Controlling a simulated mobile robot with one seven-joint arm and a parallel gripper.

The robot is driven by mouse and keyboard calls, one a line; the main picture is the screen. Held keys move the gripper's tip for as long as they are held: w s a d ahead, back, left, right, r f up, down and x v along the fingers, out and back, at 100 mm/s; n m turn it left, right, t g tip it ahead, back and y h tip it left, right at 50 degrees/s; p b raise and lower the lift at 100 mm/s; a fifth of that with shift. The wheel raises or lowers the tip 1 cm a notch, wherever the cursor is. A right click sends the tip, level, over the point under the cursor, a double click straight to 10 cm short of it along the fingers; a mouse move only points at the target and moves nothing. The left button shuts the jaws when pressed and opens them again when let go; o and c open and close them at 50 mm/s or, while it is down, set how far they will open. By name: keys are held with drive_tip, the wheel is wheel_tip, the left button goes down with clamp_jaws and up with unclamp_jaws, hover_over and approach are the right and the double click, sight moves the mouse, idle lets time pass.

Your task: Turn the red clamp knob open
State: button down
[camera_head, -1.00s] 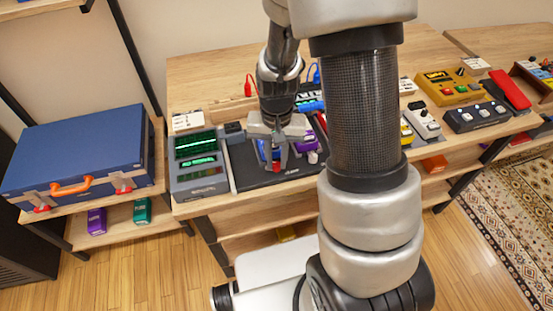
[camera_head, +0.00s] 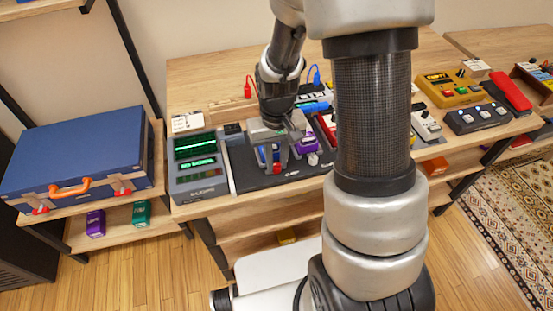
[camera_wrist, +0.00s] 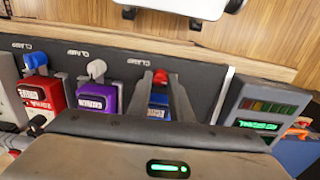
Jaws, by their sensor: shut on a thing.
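The red clamp knob (camera_head: 277,169) is at the front edge of a black clamp board (camera_head: 239,183), in front of a blue pedal (camera_head: 262,155). In the wrist view, the red knob (camera_wrist: 160,76) is between the fingertips of my gripper (camera_wrist: 161,82), with the blue pedal (camera_wrist: 158,105) beneath. My gripper (camera_head: 276,168) points down over the board and is shut on the knob. The fingers hide the knob's sides and part of the blue pedal, so its exact turn angle is hard to tell.
A purple pedal (camera_wrist: 96,97) and a red pedal (camera_wrist: 42,93) stand beside the blue one, each with a pale or blue knob in front. A grey device with green screens (camera_head: 196,160) adjoins the board. A blue case (camera_head: 80,150) lies at the left.

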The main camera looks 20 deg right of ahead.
drive_tip(key=c, duration=1.9)
unclamp_jaws()
drive_tip(key=shift+o, duration=0.2)
wheel_tip(320, 180, up, 18)
drive_tip(key=p, duration=0.2)
drive_tip(key=shift+f+p, duration=0.2)
drive_tip(key=shift+p, duration=0.2)
wheel_tip(320, 180, up, 10)
drive_tip(key=f+t+p, duration=0.1)
drive_tip(key=t+p, duration=0.1)
drive_tip(key=p, duration=0.2)
hover_over(277, 164)
drive_tip(key=s, duration=0.4)
drive_tip(key=s+r+t+p, duration=0.3)
drive_tip(key=s+r+p, duration=0.2)
drive_tip(key=s+r, duration=0.3)
wheel_tip(277, 164, up, 4)
drive_tip(key=shift+s+f+t, duration=0.25)
drive_tip(key=shift+s+t, duration=0.05)
drive_tip(key=shift+s, duration=0.1)
